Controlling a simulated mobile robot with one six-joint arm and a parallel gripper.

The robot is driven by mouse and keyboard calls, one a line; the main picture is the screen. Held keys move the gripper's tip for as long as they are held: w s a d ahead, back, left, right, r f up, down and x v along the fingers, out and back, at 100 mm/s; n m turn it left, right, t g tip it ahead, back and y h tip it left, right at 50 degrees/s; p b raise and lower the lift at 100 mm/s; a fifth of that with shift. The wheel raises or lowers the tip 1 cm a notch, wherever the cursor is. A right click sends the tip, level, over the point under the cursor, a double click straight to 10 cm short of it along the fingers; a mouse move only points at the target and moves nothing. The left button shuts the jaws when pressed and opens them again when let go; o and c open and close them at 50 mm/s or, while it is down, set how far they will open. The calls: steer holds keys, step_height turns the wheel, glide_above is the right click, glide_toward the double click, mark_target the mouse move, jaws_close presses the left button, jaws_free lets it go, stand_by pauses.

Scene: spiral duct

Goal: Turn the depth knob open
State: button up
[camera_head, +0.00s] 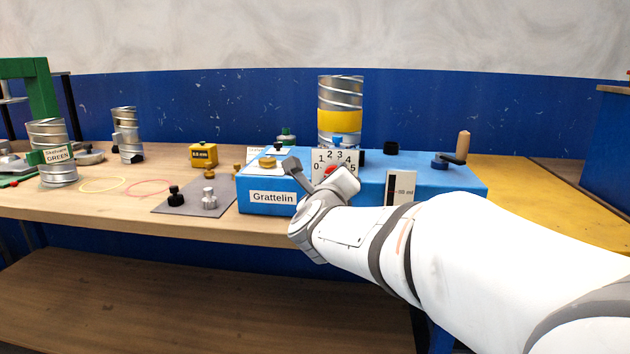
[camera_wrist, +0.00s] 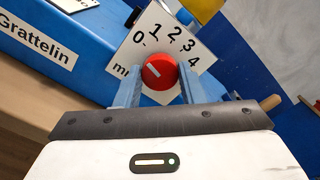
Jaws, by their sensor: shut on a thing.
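The red depth knob (camera_wrist: 159,72) sits on a white dial plate (camera_wrist: 168,38) numbered from 0 upward, on the front of the blue Grattelin machine (camera_head: 266,183). A pale mark on the knob points to the upper left, roughly toward the 0. My gripper (camera_wrist: 160,84) is shut on the knob, one finger on each side of it in the wrist view. In the head view only a bit of the red knob (camera_head: 331,170) shows above my gripper (camera_head: 323,175), and the wrist hides the dial's lower part.
A metal spiral duct with a yellow band (camera_head: 340,120) stands on the machine. A crank handle (camera_head: 463,146) rises at its right end. A grey mat (camera_head: 186,202) with small knobs lies to the left. Bare yellow tabletop (camera_head: 530,185) lies right of the machine.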

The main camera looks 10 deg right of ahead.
steer(key=n+p, duration=0.7)
steer(key=n, duration=1.4)
steer(key=shift+n+p, duration=0.3)
steer(key=shift+p, duration=0.1)
steer(key=o, duration=1)
steer(key=p+v, duration=0.1)
steer(key=v, duration=0.6)
steer(key=shift+s+a, duration=0.1)
steer(key=shift+s, duration=0.25)
